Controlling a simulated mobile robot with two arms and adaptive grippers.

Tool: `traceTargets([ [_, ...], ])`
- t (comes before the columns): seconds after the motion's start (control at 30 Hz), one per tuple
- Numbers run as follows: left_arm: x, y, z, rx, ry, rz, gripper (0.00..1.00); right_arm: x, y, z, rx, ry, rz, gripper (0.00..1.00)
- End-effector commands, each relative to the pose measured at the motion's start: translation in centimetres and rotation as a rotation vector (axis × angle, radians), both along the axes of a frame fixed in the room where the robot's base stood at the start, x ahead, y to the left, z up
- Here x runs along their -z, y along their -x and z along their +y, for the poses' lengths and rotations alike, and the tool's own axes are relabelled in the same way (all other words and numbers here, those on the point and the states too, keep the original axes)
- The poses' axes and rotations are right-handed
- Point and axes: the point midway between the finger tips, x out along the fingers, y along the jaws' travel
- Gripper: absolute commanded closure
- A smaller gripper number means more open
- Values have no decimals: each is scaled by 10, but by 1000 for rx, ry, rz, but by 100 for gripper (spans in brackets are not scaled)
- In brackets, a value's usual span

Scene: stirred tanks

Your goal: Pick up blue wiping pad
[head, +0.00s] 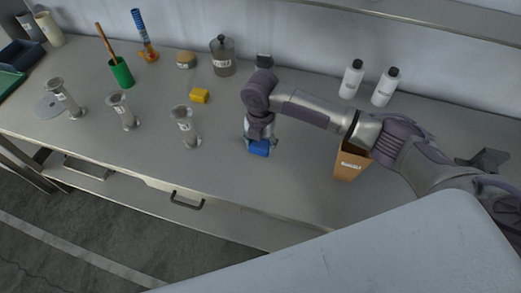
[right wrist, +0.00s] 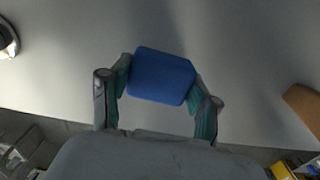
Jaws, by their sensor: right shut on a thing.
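The blue wiping pad (head: 259,149) is near the middle of the grey bench, under my right gripper (head: 258,142) in the head view. In the right wrist view the pad (right wrist: 161,76) sits between the two fingers of my right gripper (right wrist: 162,80), and both fingers touch its sides. The gripper is shut on it. I cannot tell whether the pad touches the bench or is just above it. My left gripper is not in view.
A metal stirred-tank-like cylinder (head: 185,128) stands left of the pad, with similar ones farther left. A yellow block (head: 200,96) lies behind it. A brown box (head: 351,163) stands to the right, and white bottles (head: 352,79) at the back. Bare bench (head: 300,195) lies in front.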

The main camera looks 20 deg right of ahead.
Motion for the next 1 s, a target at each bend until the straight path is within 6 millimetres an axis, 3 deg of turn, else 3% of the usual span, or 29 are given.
traceTargets([
  [0.03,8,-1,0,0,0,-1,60,-9,0,0,-1,-2,-6,62],
  [0.5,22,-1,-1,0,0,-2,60,-63,95,-3,-3,0,-2,62],
  [0.7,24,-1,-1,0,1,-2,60,-75,113,-3,0,0,-1,62],
  [1.0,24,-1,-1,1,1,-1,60,-77,117,-3,1,0,-1,62],
])
